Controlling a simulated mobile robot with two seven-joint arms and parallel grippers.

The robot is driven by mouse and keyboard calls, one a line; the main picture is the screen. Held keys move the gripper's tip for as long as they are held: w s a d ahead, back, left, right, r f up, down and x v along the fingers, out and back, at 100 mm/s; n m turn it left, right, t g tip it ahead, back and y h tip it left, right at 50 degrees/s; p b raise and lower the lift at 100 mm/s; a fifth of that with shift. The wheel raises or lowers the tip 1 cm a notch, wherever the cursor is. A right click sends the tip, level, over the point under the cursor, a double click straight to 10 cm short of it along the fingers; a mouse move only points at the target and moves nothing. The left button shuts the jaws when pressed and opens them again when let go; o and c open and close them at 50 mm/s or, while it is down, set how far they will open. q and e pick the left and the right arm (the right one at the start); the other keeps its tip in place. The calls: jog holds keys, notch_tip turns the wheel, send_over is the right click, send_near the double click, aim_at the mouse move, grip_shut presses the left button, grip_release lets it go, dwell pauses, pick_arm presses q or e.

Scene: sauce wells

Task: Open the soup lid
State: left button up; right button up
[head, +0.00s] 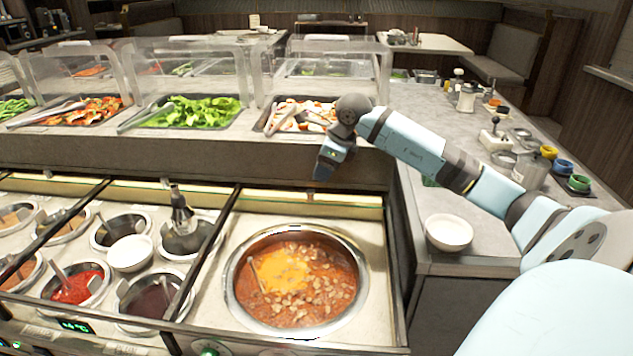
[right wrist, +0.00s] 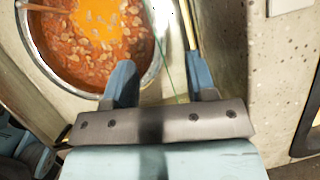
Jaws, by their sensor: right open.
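The round metal soup well (head: 345,310) holds orange-red soup (head: 305,290) with a yellow patch and a ladle (head: 256,274). The soup shows clearly, so any cover above it is see-through. A thin greenish edge (right wrist: 168,55), like the edge of a glass lid, runs between my right fingers in the right wrist view. My right gripper (head: 324,172) points down over the back edge of the soup section. In the right wrist view my right gripper (right wrist: 160,75) is open, its fingers apart on both sides of that edge. I cannot tell whether it touches. My left gripper is out of view.
Several sauce wells (head: 150,300) lie left of the soup behind dark frame bars. Salad trays (head: 190,110) under clear guards (head: 180,70) stand behind. A white bowl (head: 449,232) sits on the right counter (head: 425,190), with jars and cups farther back.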

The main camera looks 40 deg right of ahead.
jog(key=shift+v, duration=2.3)
